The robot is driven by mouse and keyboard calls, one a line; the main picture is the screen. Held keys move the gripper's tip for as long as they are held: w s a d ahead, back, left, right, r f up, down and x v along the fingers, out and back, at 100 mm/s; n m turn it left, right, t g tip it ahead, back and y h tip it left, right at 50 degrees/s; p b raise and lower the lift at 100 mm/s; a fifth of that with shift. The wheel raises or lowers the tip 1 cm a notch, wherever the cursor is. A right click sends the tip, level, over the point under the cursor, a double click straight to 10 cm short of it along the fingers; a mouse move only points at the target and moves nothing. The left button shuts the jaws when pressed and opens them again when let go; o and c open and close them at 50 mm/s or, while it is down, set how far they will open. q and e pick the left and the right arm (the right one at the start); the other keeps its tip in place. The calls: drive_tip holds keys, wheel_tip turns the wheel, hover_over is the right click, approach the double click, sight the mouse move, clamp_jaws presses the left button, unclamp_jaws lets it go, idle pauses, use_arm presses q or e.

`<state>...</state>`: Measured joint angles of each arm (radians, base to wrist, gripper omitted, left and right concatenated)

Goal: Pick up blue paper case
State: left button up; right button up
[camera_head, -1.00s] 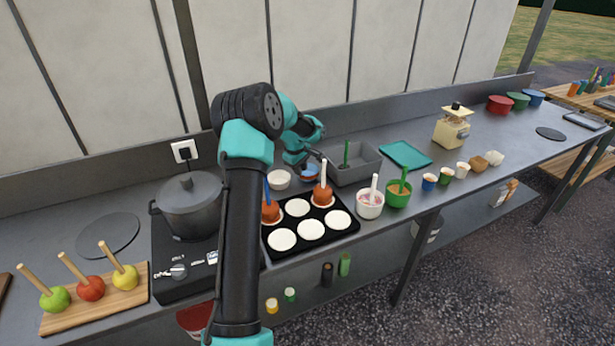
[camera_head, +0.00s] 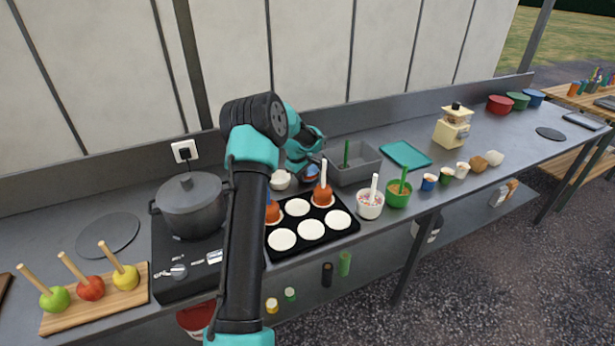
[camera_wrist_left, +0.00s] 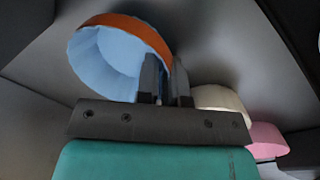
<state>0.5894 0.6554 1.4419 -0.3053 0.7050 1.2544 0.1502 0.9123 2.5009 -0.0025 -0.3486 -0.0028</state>
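The blue paper case (camera_head: 312,171) is on the counter behind the black tray, largely hidden by my left arm in the head view. In the left wrist view the case (camera_wrist_left: 98,62) shows a light blue inside and an orange band along its upper edge. My left gripper (camera_head: 307,166) is down at the case. In the left wrist view its two fingers (camera_wrist_left: 168,85) stand a little apart at the case's right edge, one seen against the blue inside and one just beyond the rim. I see no firm grip. My right gripper is out of view.
A white case (camera_head: 280,181) stands just left. The black tray (camera_head: 346,229) with white rounds and toffee apples lies in front. A pot (camera_head: 192,206) stands on the hob at left.

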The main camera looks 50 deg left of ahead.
use_arm(q)
clamp_jaws()
wheel_tip(320, 180, up, 10)
idle(0.6)
drive_tip(key=shift+w, duration=0.1)
